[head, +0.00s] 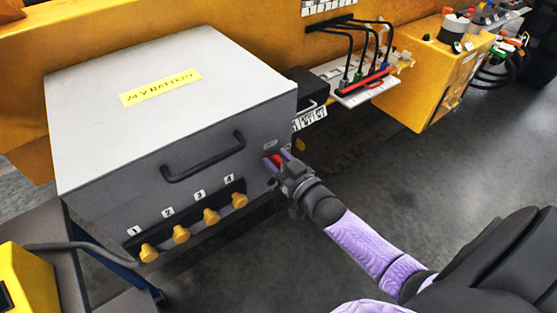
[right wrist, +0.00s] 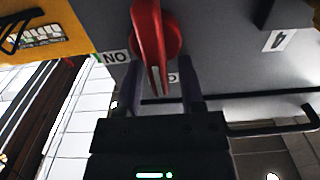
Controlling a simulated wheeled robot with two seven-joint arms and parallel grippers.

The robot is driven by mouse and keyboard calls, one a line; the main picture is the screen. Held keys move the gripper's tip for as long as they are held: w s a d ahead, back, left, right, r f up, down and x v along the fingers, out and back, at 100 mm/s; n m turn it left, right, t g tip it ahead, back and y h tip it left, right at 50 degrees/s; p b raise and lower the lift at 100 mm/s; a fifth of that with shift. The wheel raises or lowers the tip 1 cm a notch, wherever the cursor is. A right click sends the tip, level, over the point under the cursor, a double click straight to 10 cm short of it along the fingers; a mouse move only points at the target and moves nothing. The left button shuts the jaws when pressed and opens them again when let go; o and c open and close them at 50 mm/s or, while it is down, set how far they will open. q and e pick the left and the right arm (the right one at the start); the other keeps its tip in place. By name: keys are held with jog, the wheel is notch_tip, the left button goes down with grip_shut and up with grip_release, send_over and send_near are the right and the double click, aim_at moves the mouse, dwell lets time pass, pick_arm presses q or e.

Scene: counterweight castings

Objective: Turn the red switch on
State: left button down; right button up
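The red switch (right wrist: 149,42) is a rotary knob with a long handle on the grey front of the battery box; in the head view it shows as a small red patch (head: 277,160) at the box's right end. My right gripper (right wrist: 162,82) is open, with one finger on each side of the handle's tip and a visible gap to each. It also shows in the head view (head: 277,161) at the switch. The handle points toward my gripper, beside a partly hidden white label. An "ON" label (right wrist: 115,57), upside down, sits left of the knob. My left gripper is out of view.
The battery box (head: 170,100) has a black handle (head: 203,158) and several yellow knobs (head: 210,216) along its front. A black block (head: 305,86) and a panel with cables (head: 365,90) lie to the right. The floor in front is partly clear.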

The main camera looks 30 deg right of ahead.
grip_shut()
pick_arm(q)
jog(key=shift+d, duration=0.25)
